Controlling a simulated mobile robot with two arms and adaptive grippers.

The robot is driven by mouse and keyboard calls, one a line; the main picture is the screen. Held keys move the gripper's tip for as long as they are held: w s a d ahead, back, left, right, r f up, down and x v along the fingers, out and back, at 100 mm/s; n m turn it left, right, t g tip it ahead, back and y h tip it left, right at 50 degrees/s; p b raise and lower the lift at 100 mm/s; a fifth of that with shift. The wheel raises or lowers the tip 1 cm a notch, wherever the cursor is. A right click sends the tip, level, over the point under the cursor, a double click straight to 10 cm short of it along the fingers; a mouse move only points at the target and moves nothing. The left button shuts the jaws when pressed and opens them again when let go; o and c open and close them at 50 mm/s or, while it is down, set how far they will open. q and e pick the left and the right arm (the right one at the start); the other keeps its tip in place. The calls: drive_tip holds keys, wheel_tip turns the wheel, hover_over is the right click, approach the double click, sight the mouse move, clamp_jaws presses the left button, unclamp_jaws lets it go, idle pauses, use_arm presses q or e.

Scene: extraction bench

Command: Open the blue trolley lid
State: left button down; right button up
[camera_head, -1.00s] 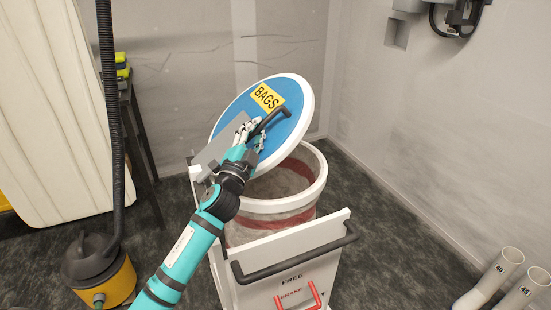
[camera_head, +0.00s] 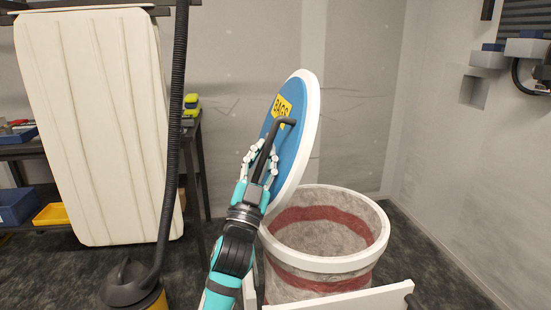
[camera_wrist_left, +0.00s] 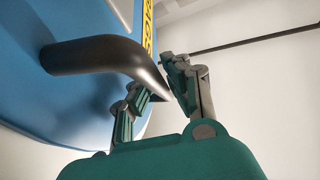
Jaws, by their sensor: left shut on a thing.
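The blue trolley lid (camera_head: 287,140) has a white rim and a yellow "BAGS" label. It stands tilted steeply up at the left side of the round bin (camera_head: 325,262), whose opening is uncovered. A black bar handle (camera_head: 272,150) sticks out from the lid's blue face. My left gripper (camera_head: 258,160) is shut on this handle. In the left wrist view the handle (camera_wrist_left: 95,55) runs between the fingers (camera_wrist_left: 155,95), close to the blue face. My right gripper is in neither view.
A black and yellow vacuum (camera_head: 135,285) with an upright hose stands at the left, before a large cream panel (camera_head: 95,125). Shelves with a blue bin (camera_head: 15,205) are at far left. A grey wall is behind; floor at right is clear.

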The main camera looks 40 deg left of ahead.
use_arm(q)
drive_tip(key=shift+f, duration=0.2)
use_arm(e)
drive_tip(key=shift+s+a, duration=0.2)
use_arm(q)
drive_tip(key=c, duration=1.7)
unclamp_jaws()
drive_tip(key=o, duration=0.4)
drive_tip(key=shift+s+r, duration=0.15)
drive_tip(key=shift+s, duration=0.1)
drive_tip(key=v, duration=1.2)
